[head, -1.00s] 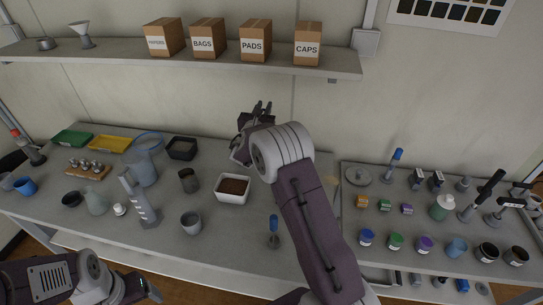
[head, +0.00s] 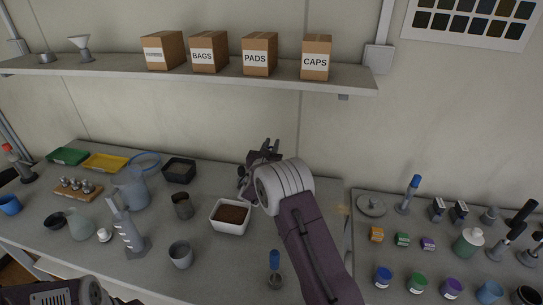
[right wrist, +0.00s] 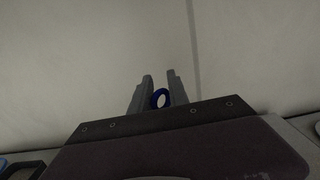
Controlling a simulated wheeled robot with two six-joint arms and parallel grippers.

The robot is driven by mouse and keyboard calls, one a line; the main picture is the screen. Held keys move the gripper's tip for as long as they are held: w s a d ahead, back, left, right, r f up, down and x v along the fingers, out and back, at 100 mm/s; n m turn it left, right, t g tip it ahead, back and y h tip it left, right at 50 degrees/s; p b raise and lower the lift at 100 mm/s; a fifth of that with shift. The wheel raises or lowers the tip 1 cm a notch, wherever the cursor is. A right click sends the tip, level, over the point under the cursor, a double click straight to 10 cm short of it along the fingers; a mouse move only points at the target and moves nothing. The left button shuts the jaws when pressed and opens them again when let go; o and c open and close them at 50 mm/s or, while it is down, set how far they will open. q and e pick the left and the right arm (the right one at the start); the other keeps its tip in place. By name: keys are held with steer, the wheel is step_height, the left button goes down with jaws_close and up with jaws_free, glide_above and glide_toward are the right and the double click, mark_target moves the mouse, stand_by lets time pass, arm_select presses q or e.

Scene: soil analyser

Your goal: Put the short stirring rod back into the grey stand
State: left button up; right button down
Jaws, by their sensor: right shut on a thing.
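My right gripper (head: 270,148) is raised above the back of the bench, in front of the wall. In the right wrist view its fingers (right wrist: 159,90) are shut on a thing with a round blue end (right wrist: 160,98). It fits a stirring rod seen end-on, but its length is hidden. A blue-handled rod (head: 275,259) stands upright in a small grey base (head: 275,282) at the front of the bench. Another blue-handled rod (head: 414,183) stands upright on the right bench. I cannot tell which piece is the grey stand. My left gripper is out of view.
A white tray of soil (head: 230,230), a dark pot (head: 182,207), a grey cup (head: 180,256) and a grey graduated cylinder (head: 126,232) stand left of my right arm. The shelf (head: 230,76) with boxes runs above. Bottles and small blocks crowd the right bench.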

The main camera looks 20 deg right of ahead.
step_height(320, 180, down, 3)
steer(key=shift+r+b, duration=0.1)
steer(key=shift+b, duration=0.25)
steer(key=c, duration=1.7)
jaws_free()
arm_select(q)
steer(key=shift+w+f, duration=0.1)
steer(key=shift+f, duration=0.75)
arm_select(e)
steer(key=o, duration=0.4)
steer(key=shift+w, duration=0.1)
steer(key=shift+o, duration=0.2)
arm_select(q)
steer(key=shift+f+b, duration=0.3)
steer(key=shift+b, duration=0.05)
arm_select(e)
steer(key=v, duration=1.2)
